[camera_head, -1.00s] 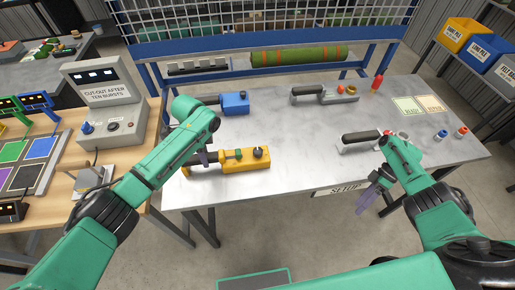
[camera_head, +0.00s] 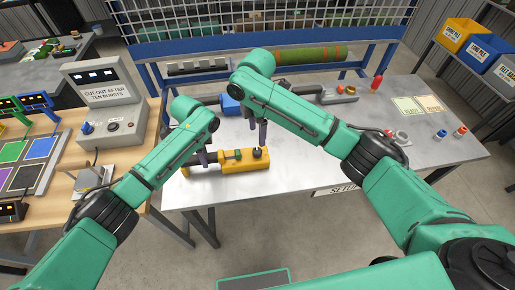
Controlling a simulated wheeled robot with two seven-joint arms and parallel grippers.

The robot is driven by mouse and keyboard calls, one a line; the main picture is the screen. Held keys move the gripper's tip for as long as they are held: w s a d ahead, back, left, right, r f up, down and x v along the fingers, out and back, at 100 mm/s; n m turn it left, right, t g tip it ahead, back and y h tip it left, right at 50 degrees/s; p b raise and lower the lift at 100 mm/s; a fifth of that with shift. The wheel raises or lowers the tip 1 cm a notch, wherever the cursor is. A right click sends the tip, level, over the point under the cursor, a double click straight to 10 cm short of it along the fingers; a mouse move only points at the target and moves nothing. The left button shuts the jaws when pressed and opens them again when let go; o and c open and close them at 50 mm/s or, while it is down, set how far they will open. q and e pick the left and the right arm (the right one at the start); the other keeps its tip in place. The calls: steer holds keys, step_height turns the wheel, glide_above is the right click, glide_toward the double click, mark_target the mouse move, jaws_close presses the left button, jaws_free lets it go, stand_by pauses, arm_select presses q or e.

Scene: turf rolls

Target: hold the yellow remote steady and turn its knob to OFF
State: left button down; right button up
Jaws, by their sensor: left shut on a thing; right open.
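The yellow remote (camera_head: 233,162) lies flat on the grey table, left of its middle. Its dark grip points left, and a green part sits on its top. Its dark round knob (camera_head: 257,151) is at the right end; where the knob points is too small to read. My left gripper (camera_head: 205,160) is shut on the yellow remote near its grip end, and my arm hides part of it. My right gripper (camera_head: 258,142) is open, fingers pointing down, just above the knob; I cannot tell whether they touch it.
A blue remote (camera_head: 229,106) lies behind, partly hidden by my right arm. A grey device (camera_head: 340,97) and a red bottle-like thing (camera_head: 377,82) stand at the back right. A control box (camera_head: 110,130) is on the wooden table at left. The right front tabletop is mostly clear.

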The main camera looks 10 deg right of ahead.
mark_target(257, 150)
step_height(257, 150, down, 9)
steer(key=shift+d+f, duration=0.1)
steer(key=shift+f, duration=0.1)
jaws_close()
